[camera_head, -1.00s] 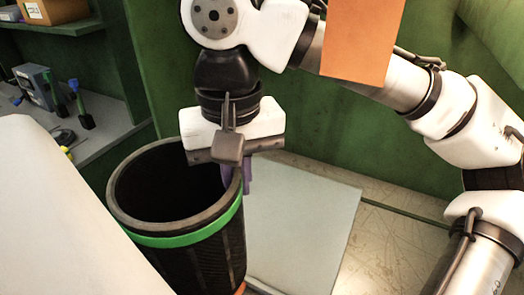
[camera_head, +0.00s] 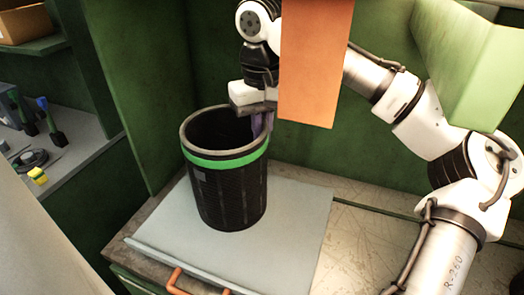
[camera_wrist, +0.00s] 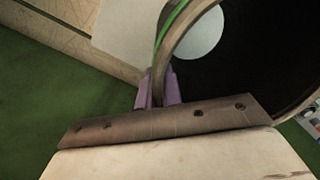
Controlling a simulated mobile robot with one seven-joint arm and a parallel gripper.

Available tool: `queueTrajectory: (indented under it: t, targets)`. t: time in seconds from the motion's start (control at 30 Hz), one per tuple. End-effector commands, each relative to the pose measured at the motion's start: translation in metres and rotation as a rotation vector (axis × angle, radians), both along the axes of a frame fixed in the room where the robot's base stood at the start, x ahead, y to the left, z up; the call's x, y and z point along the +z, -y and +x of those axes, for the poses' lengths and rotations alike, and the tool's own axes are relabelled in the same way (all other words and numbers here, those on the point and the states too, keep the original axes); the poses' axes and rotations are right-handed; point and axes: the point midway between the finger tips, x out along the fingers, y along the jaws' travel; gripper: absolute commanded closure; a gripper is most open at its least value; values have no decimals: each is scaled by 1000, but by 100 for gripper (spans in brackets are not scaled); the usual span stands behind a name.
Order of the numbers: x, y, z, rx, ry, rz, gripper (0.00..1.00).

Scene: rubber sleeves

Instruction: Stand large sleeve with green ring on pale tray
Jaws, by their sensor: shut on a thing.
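The large black sleeve with a green ring (camera_head: 227,190) is upright over the pale tray (camera_head: 295,225) in the head view. Its base appears to be at the tray surface, though I cannot tell whether it rests there or hangs just above. My gripper (camera_head: 262,122) is shut on the right side of the sleeve's rim. In the wrist view the purple fingers (camera_wrist: 158,90) pinch the sleeve wall, and the sleeve's open mouth (camera_wrist: 255,55) shows at the right with a pale surface seen through it.
An orange panel (camera_head: 315,65) hangs in front of my arm. A shelf at left holds tools (camera_head: 50,120) and a cardboard box (camera_head: 28,20). The tray's right part and the worn bench (camera_head: 365,225) beside it are clear.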

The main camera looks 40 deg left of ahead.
Motion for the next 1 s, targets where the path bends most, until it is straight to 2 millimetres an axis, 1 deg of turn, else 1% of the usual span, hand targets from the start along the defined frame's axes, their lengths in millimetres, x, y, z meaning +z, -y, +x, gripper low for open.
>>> queueTrajectory:
  t: [0.1,0.2,0.43,0.6,0.8,1.0]
  targets:
    - [-13,1,-2,1,-1,0,100]
    - [-21,0,-2,1,-2,1,100]
    - [-36,1,-2,1,-1,1,100]
    - [-60,1,-2,1,-1,0,100]
    - [-68,-1,1,2,1,2,100]
    - [-68,-1,1,2,0,2,100]
